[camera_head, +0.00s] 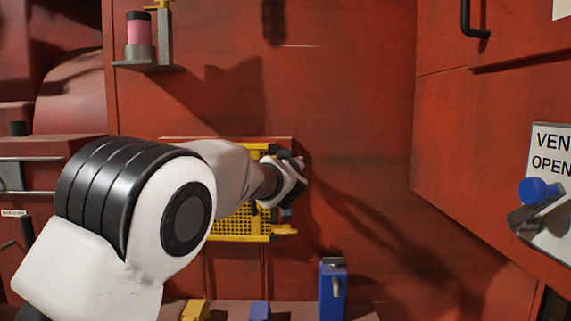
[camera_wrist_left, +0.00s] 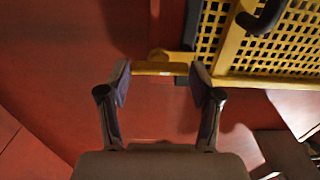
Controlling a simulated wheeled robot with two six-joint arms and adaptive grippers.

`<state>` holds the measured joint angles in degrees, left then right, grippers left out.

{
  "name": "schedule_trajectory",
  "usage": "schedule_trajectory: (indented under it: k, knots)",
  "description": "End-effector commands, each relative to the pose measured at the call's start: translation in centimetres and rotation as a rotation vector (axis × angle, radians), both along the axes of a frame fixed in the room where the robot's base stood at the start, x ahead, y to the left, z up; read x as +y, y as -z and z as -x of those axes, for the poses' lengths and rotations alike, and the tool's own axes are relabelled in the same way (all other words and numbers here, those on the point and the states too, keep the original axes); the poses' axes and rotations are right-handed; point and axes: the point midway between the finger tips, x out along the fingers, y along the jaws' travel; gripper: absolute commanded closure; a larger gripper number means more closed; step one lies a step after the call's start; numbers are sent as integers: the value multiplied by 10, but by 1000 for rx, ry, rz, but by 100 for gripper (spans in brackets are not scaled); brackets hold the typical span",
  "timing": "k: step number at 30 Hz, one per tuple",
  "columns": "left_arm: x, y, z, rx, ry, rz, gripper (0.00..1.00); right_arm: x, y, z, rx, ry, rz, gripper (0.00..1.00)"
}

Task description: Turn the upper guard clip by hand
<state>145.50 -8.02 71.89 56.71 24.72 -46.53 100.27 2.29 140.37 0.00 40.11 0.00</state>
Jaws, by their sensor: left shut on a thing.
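The yellow mesh guard (camera_head: 240,222) is on the red wall, partly hidden behind my left arm. My left gripper (camera_head: 299,165) is at the guard's upper right corner in the head view and hides the upper clip there. In the left wrist view, the yellow upper guard clip (camera_wrist_left: 160,68) lies crosswise between the two fingertips of my left gripper (camera_wrist_left: 160,84), which is shut on it. The guard's yellow frame and mesh (camera_wrist_left: 285,45) show beside the clip. A lower yellow clip (camera_head: 284,230) shows at the guard's lower right. My right gripper is not in view.
A dark handle (camera_wrist_left: 262,18) crosses the guard near the gripper. A blue device (camera_head: 332,290) stands below right. A blue-knobbed lever (camera_head: 540,190) sits by a vent sign (camera_head: 552,145) at right. The red wall right of the guard is clear.

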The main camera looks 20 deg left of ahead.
Motion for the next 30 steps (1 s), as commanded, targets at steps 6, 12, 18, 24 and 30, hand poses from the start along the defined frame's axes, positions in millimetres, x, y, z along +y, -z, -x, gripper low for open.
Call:
schedule_trajectory:
  k: [6, 12, 18, 24, 30]
  knots:
    - [0, 0, 0, -16, 1, 56, 71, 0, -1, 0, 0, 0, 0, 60]
    - [0, -1, 0, -50, 1, 174, 71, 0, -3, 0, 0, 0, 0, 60]
    - [0, -1, 0, -99, 1, 341, 71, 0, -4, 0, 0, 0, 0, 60]
    - [0, -1, 0, -153, 1, 525, 70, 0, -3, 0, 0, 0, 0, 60]
    - [0, -1, 0, -208, 1, 709, 70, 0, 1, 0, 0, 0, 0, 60]
